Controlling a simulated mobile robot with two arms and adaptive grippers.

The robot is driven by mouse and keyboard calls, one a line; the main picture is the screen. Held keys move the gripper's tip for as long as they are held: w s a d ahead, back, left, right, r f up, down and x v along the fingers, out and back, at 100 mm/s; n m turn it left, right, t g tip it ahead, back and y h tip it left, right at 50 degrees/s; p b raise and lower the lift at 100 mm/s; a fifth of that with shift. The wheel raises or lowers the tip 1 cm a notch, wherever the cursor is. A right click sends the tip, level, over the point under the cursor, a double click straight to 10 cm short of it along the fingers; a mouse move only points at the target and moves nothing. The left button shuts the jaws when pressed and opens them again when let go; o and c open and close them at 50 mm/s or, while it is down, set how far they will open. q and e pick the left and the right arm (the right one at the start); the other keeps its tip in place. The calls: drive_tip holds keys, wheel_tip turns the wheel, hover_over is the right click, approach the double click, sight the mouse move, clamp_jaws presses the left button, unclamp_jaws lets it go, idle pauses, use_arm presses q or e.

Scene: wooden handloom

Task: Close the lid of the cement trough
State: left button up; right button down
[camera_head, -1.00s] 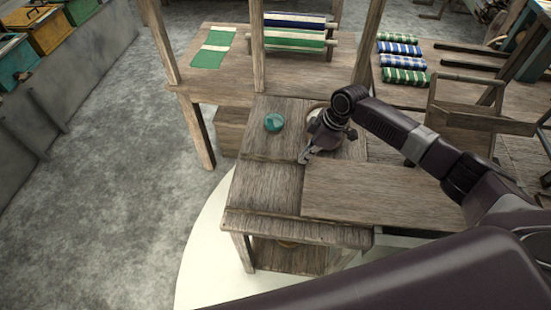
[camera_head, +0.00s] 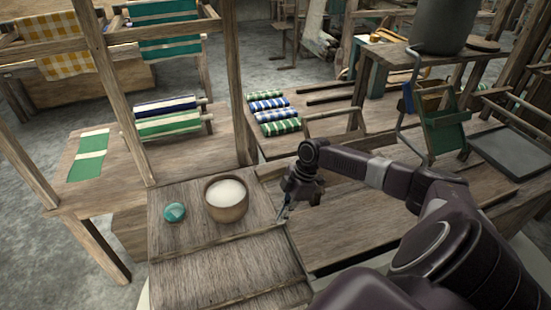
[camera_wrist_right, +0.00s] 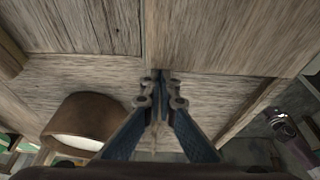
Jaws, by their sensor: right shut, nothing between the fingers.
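I cannot pick out a cement trough or its lid with certainty in these views. My right gripper (camera_head: 283,214) is shut and empty, over the wooden bench top (camera_head: 235,270), just right of a wooden bowl (camera_head: 227,212) with white contents. In the right wrist view its fingertips (camera_wrist_right: 159,78) meet over wooden boards, and the bowl (camera_wrist_right: 78,108) is at lower left. I cannot tell whether the tips touch the wood. My left gripper is not in view.
A teal round object (camera_head: 174,212) sits left of the bowl. Striped cloth rolls (camera_head: 270,105) lie on the bench behind. A loom post (camera_head: 237,90) stands behind the bowl. A dark shallow tray (camera_head: 512,152) is at right, near a green box (camera_head: 445,132).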

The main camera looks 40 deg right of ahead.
drive_tip(key=shift+s+d, duration=0.1)
drive_tip(key=shift+d, duration=0.25)
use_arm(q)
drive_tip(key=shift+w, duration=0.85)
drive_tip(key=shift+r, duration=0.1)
use_arm(e)
drive_tip(key=a, duration=0.1)
drive_tip(key=w+a+p, duration=0.1)
drive_tip(key=a, duration=0.1)
drive_tip(key=shift+w+a+r+p, duration=0.2)
drive_tip(key=shift+a+r+p, duration=0.05)
drive_tip(key=shift+r+p, duration=0.1)
use_arm(q)
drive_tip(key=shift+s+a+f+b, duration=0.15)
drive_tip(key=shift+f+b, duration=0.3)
drive_tip(key=shift+b, duration=0.8)
use_arm(e)
drive_tip(key=w+v, duration=0.1)
drive_tip(key=v, duration=0.8)
drive_tip(key=shift+s+a, duration=0.35)
drive_tip(key=shift+s, duration=0.05)
drive_tip(key=shift+r, duration=0.15)
